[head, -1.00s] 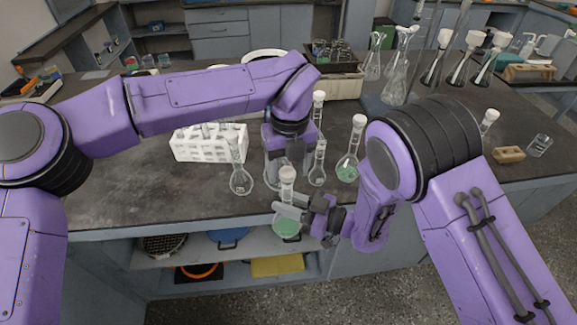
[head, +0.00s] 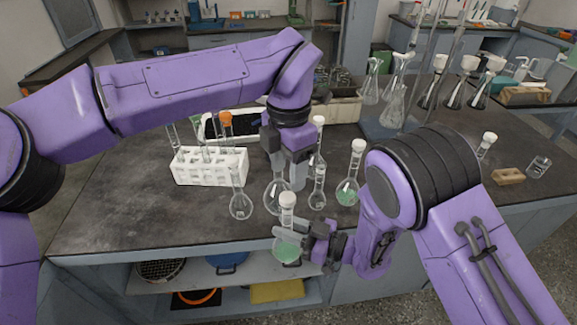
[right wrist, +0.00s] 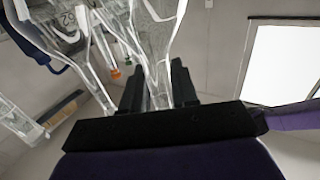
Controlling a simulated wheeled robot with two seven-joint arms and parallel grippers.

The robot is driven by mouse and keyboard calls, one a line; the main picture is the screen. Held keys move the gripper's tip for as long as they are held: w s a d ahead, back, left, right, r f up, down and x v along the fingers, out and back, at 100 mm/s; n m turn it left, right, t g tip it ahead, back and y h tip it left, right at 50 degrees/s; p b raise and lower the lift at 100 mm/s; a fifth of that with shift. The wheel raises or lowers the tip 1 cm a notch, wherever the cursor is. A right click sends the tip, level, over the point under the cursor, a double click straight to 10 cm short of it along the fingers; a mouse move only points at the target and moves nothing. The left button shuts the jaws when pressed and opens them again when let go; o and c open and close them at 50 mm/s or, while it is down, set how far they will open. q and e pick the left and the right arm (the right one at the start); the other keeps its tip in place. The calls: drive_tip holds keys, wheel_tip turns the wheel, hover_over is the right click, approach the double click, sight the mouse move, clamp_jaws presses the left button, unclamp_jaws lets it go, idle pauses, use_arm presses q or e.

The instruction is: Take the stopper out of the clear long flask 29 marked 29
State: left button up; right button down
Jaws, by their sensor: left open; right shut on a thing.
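My right gripper (head: 292,240) is shut on a clear flask (head: 287,222) with a white stopper (head: 287,199) and green liquid, at the table's front edge. In the right wrist view a clear glass neck (right wrist: 181,86) shows between the fingers. My left gripper (head: 287,168) is open, just behind and above the held flask. A clear flask (head: 278,197) stands by its fingers, its upper neck partly hidden. A clear flask (right wrist: 50,30) at the upper left of the right wrist view carries an upside-down mark that looks like 29. I cannot match it surely to one in the head view.
A white rack (head: 210,167) with tubes stands left. Small flasks stand at its right (head: 240,206) and near the middle (head: 317,198). A flask with green liquid (head: 347,192) stands further right. Several stoppered flasks stand back right. The table's left front is bare.

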sight(287, 196)
use_arm(q)
drive_tip(key=shift+m, duration=0.4)
drive_tip(key=shift+f, duration=0.35)
wheel_tip(287, 196, down, 7)
drive_tip(key=shift+f, duration=0.15)
drive_tip(key=shift+c, duration=0.3)
clamp_jaws()
drive_tip(key=shift+a+n, duration=0.1)
drive_tip(key=shift+n, duration=0.8)
drive_tip(key=shift+r, duration=0.2)
